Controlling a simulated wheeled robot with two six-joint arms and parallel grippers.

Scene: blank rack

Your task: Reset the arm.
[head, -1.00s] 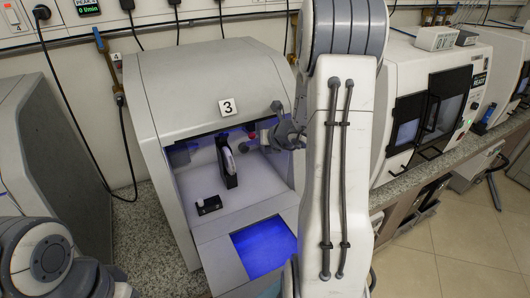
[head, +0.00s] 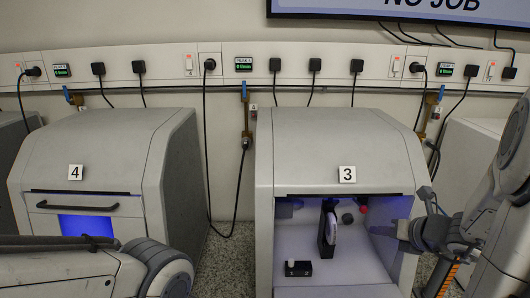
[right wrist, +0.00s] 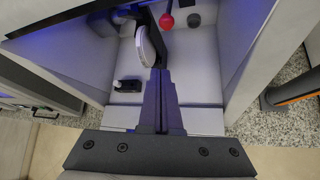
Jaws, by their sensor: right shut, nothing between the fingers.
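My right gripper (head: 408,232) is at the right side of the open front of machine 3 (head: 310,150). In the right wrist view its fingers (right wrist: 160,75) are shut together with nothing between them, pointing into the machine's chamber. Part of my left arm crosses the lower left of the head view; its gripper is out of the picture. Inside the chamber a white disc (head: 331,228) stands upright in a black holder (head: 323,245), apart from the fingers as far as I can tell.
A small black block (head: 298,269) with a white knob sits on the chamber floor. A red ball (right wrist: 166,21) and a dark grey ball (right wrist: 194,19) are at the back. Machine 4 (head: 95,155) stands left, its front shut. Cables hang between the machines.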

